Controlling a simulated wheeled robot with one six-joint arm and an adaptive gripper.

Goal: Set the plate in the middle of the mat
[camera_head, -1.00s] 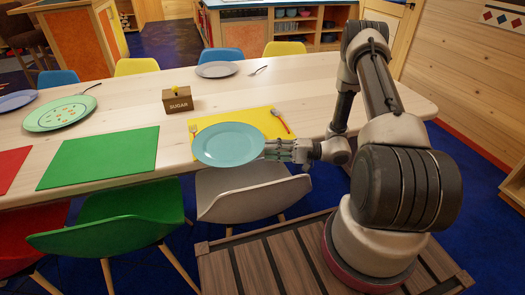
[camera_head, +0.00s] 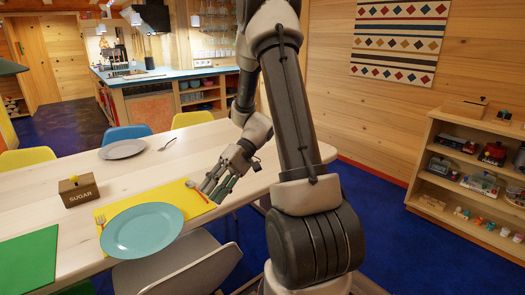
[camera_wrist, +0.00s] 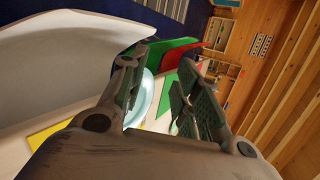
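The blue plate (camera_head: 143,231) lies on the front part of the yellow mat (camera_head: 183,196), its near rim by the table's front edge; I cannot tell whether it overhangs. Mat shows behind and to the right of the plate. My gripper (camera_head: 214,187) is right of the plate, near the mat's right end and the spoon, apart from the plate and empty. In the wrist view the two fingers of my gripper (camera_wrist: 160,103) stand apart, with part of the plate (camera_wrist: 146,101) visible beyond, between them. The fingers hide some of it.
A fork (camera_head: 101,222) lies at the mat's left end, a spoon (camera_head: 197,189) at its right. A sugar box (camera_head: 79,191) stands behind left. A grey plate (camera_head: 122,149) lies on the far side. A pale chair (camera_head: 180,268) stands at the near edge; a toy shelf (camera_head: 465,180) is right.

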